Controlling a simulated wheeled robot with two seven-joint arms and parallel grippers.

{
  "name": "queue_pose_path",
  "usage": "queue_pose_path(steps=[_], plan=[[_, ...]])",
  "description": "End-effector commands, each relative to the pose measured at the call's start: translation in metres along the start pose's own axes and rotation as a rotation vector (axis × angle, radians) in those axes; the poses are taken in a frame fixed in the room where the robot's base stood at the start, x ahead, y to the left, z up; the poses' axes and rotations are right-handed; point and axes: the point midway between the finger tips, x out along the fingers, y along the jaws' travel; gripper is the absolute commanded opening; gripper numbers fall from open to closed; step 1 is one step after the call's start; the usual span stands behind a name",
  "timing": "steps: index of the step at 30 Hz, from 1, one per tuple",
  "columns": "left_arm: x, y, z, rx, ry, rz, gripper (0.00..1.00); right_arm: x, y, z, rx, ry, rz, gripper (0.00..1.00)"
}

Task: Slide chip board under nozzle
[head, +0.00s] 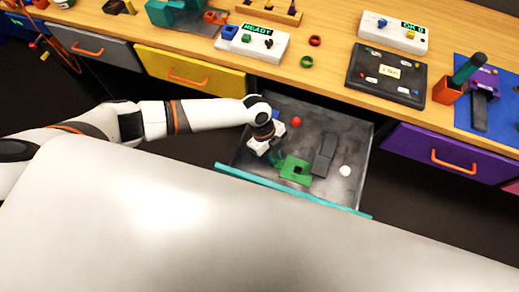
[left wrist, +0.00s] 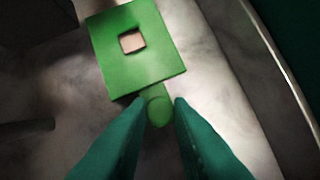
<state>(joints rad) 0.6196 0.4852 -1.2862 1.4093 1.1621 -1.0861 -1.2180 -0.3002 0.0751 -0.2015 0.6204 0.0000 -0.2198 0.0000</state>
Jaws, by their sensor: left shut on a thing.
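The green chip board (head: 293,172) lies flat in the open drawer (head: 352,190), near its teal front edge. In the left wrist view the board (left wrist: 112,62) shows a square tan patch near its middle and a short green tab with a rounded end. My left gripper (head: 274,157) reaches down into the drawer at the board's left side. Its teal fingers (left wrist: 158,112) are shut on the tab's rounded end. I cannot pick out a nozzle for certain; a teal machine (head: 175,14) stands at the back left of the bench. My right gripper is not in view.
A dark grey block (head: 324,155), a red ball (head: 296,122) and a white disc (head: 345,171) are also in the drawer. A purple drawer (head: 450,150) is closed.

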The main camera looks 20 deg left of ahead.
Motion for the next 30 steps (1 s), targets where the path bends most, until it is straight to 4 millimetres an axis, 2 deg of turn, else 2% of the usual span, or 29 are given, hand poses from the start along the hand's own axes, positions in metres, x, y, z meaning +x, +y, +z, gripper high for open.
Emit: queue_pose_path(steps=[1,3,7,18,19,23,30], plan=[[0.008,0.007,0.015,0.006,-0.008,0.002,0.00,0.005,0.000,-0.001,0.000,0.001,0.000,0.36],[0.014,0.013,0.030,0.005,-0.007,0.002,0.00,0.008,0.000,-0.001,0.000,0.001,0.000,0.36],[0.020,0.021,0.047,0.002,-0.004,0.001,0.00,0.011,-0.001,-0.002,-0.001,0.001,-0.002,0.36],[0.022,0.024,0.055,0.002,-0.006,0.002,0.00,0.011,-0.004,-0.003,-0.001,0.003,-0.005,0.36],[0.022,0.024,0.055,0.002,-0.006,0.002,0.21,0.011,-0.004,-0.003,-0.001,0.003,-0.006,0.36],[0.022,0.024,0.055,0.002,-0.005,0.001,0.41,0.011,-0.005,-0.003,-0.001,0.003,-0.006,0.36],[0.021,0.024,0.053,0.001,-0.002,0.001,0.41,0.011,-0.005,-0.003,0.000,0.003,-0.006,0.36]])
